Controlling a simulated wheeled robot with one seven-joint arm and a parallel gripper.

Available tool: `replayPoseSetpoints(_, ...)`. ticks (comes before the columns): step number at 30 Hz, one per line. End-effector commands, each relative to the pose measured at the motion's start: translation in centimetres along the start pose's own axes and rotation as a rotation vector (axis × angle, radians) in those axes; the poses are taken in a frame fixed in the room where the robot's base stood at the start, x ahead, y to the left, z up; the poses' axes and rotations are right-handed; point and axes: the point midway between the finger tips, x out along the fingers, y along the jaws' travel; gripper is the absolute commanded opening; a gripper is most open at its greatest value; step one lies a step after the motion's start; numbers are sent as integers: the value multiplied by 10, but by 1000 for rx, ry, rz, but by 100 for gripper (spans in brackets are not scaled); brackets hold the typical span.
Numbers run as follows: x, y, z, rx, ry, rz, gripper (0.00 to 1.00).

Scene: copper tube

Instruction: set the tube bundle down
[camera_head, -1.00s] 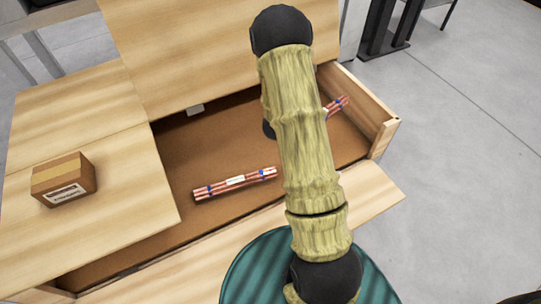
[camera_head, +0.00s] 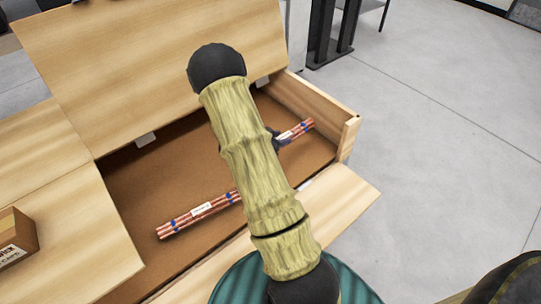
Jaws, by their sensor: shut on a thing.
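One tube bundle (camera_head: 298,130), copper-coloured with blue bands and a white label, shows at the right end of the open wooden compartment (camera_head: 135,190). My gripper (camera_head: 279,138) is a small dark shape at its left part, mostly hidden behind my arm, and is shut on this bundle. Whether the bundle touches the compartment floor cannot be told. A second, similar tube bundle (camera_head: 200,213) lies on the brown floor further left and nearer. Its right end passes behind my arm.
The raised lid (camera_head: 120,60) stands behind the compartment. The right side wall (camera_head: 315,110) is close to the held bundle. A cardboard box (camera_head: 15,240) sits on the wooden top at left. Brown floor is bare around the lying bundle.

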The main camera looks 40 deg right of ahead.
Motion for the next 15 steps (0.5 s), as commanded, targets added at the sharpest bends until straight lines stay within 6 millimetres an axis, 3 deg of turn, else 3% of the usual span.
replayPoseSetpoints(3,8,0,15,0,4,-1,0)
replayPoseSetpoints(15,11,0,20,2,4,2,0)
